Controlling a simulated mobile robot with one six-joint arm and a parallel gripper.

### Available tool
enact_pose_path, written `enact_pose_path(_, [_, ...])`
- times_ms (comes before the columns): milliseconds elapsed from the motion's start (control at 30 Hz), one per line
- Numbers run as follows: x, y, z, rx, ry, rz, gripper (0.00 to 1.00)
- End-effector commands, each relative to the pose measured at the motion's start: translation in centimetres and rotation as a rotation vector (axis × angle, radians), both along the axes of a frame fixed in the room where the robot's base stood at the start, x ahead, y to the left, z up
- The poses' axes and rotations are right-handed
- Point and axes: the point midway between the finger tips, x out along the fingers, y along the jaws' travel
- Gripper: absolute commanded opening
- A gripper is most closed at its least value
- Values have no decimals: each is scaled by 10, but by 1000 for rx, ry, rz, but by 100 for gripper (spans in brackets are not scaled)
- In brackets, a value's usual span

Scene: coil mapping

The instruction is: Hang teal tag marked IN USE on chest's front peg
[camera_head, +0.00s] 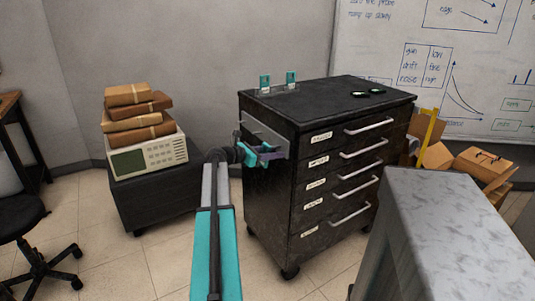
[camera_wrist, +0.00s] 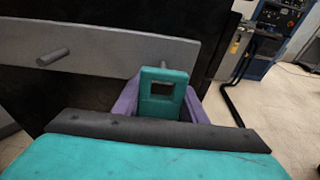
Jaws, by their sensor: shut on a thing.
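The black chest (camera_head: 268,200) stands in the middle, with a grey bar (camera_head: 262,131) on its left side. In the wrist view the bar (camera_wrist: 95,60) carries a peg (camera_wrist: 52,57) at left and another peg (camera_wrist: 163,64) at right, nearer the drawer face. My gripper (camera_wrist: 160,108), with purple fingers, is shut on a teal tag (camera_wrist: 152,76) with a square hole. The tag is upright before the right peg. That peg shows just above the tag's top edge, not through the hole. No lettering on the tag is visible. In the head view my gripper (camera_head: 264,154) is beside the bar.
Two teal tags (camera_head: 265,82) (camera_head: 291,78) stand on a clear rack on the chest top, beside small dark round items (camera_head: 368,92). A low black cabinet (camera_head: 155,195) with an instrument and parcels stands left. A grey surface (camera_head: 450,215) fills the right foreground.

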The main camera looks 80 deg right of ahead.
Motion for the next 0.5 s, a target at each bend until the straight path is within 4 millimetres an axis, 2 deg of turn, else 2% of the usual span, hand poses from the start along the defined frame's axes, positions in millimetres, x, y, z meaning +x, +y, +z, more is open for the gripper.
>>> enact_pose_path(33, [-24, -24, 14, -31, 18, 11, 14])
enact_pose_path(400, [-25, -24, 14, -32, 17, 8, 14])
enact_pose_path(433, [-25, -24, 14, -32, 17, 8, 40])
enact_pose_path(500, [-25, -24, 14, -32, 17, 8, 52])
